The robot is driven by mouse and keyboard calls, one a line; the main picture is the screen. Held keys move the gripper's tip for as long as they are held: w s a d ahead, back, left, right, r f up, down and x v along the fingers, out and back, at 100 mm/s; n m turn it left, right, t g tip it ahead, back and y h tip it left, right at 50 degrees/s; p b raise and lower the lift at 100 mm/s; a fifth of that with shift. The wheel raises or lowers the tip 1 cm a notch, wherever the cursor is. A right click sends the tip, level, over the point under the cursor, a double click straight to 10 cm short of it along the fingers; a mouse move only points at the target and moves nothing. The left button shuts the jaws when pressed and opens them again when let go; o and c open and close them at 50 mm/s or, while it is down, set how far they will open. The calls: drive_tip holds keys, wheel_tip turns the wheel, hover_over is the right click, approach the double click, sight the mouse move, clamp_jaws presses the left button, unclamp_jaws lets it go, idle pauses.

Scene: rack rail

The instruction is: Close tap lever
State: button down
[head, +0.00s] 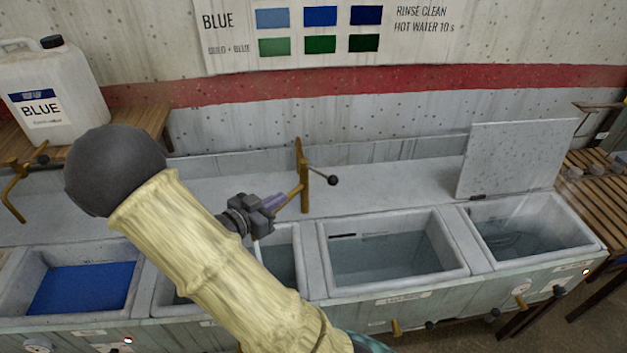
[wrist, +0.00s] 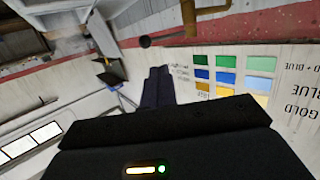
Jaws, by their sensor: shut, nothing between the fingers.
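The brass tap (head: 303,182) stands on the back ledge behind the sinks. Its lever, a thin rod with a black ball end (head: 333,180), points right and slightly down in the head view. My gripper (head: 277,201) is shut and empty, just left of the tap's spout; I cannot tell whether it touches. In the wrist view my shut dark fingers (wrist: 158,86) point toward the wall. A dark ball on a rod (wrist: 145,41), seemingly the lever, shows beyond the fingertips, near a brown brass part (wrist: 190,17). My forearm hides part of the sinks.
A second brass tap (head: 17,188) is at the left, near a white jug labelled BLUE (head: 57,75). A basin with blue liquid (head: 84,287) is at the left. A raised lid (head: 515,160) stands behind the right basin. The ledge (head: 400,182) right of the lever is clear.

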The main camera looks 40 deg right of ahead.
sight(321, 175)
drive_tip(key=shift+d, duration=0.1)
drive_tip(key=p+x, duration=0.2)
drive_tip(key=x, duration=1.2)
drive_tip(key=shift+f, duration=0.1)
drive_tip(key=shift+w, duration=0.1)
